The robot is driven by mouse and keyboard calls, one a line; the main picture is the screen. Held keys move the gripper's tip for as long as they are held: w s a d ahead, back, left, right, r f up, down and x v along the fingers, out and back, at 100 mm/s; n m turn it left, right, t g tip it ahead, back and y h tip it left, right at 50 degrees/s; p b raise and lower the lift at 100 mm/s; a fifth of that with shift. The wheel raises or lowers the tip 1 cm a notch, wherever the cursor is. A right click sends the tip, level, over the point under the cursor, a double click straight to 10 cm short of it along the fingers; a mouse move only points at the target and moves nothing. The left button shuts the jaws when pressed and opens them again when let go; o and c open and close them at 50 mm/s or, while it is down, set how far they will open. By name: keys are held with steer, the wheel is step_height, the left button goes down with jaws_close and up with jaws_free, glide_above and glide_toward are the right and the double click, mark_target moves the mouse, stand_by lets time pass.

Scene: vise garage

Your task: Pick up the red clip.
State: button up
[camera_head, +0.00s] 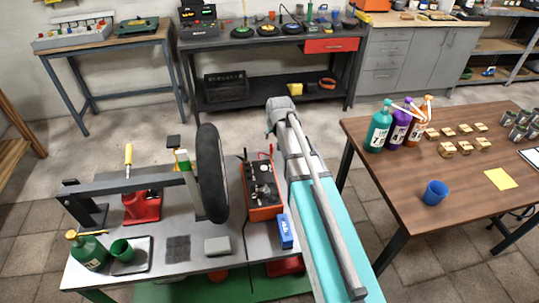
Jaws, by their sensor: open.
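An orange-red box with a dark top (262,198), like a battery, stands on the grey workbench (228,243). A small, thin red piece (271,150) shows at its back edge and may be the red clip; it is too small to be sure. My grey arm (296,150) rises just right of the box. No gripper fingers can be made out; the end of the arm does not show clearly.
A black wheel (211,173) stands upright left of the box. A blue box (285,231) lies in front. Left are a red jack (141,206) and green can (89,251). A brown table (400,190) with bottles (378,130) and a blue cup (435,192) stands right.

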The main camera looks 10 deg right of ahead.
mark_target(271, 146)
steer(key=shift+b+x, duration=3.35)
steer(key=shift+x, duration=0.4)
steer(key=shift+w+f+b, duration=0.15)
steer(key=shift+f+b, duration=0.2)
steer(key=shift+f, duration=0.1)
steer(key=shift+w+b+x, duration=0.2)
steer(key=shift+b+x, duration=2.1)
steer(key=shift+x, duration=0.3)
steer(key=shift+r, duration=0.15)
jaws_close()
